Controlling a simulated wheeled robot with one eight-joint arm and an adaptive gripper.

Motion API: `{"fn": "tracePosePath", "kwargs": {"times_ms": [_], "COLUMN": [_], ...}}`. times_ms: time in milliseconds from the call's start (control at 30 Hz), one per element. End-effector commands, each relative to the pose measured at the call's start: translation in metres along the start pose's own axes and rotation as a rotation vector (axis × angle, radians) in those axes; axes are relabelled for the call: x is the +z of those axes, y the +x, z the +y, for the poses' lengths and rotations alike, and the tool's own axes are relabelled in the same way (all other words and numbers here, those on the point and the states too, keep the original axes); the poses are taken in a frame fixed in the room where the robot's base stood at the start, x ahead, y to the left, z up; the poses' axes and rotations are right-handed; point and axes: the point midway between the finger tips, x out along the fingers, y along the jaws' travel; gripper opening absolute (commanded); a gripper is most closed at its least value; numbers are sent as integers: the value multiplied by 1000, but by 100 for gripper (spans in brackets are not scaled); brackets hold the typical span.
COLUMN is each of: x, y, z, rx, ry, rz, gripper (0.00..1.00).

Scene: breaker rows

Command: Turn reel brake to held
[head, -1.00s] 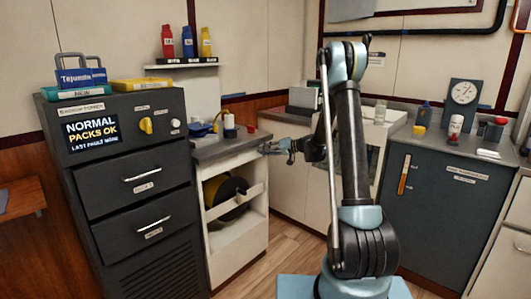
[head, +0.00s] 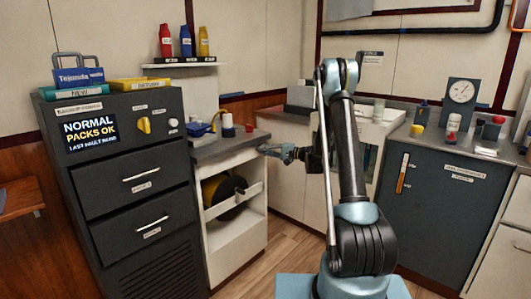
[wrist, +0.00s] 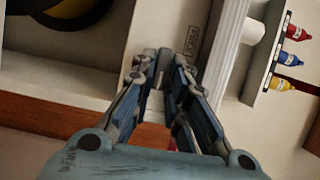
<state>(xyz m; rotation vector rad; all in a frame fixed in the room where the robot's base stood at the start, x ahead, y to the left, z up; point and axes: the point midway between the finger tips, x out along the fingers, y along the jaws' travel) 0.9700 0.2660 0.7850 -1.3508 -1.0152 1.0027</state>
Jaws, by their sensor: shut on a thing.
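My gripper (head: 265,150) is at the upper right front of the white reel cabinet (head: 242,240), just below its grey top. In the wrist view my gripper (wrist: 160,62) has its fingers close together, shut on a small grey part (wrist: 164,60) at the cabinet front. This appears to be the reel brake handle; the fingertips hide most of it, so its angle cannot be told. A small label (wrist: 193,40) lies beside it, too small to read surely. The black and yellow reel (head: 226,195) sits in the open bay to the left.
A dark drawer cabinet (head: 132,200) with a status screen stands left. A cup (head: 227,124) and small items stand on the reel cabinet's top. Bottles (head: 186,45) stand on a shelf above. A dark cupboard (head: 440,210) is at right. Some wood floor is clear.

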Motion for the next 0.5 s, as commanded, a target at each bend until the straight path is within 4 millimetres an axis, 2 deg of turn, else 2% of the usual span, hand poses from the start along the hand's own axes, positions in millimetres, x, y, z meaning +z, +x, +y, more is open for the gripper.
{"fn": "tracePosePath", "kwargs": {"times_ms": [500], "x": [3], "y": [7], "z": [1], "rx": [-13], "ry": [39], "rz": [-10], "gripper": [0]}}
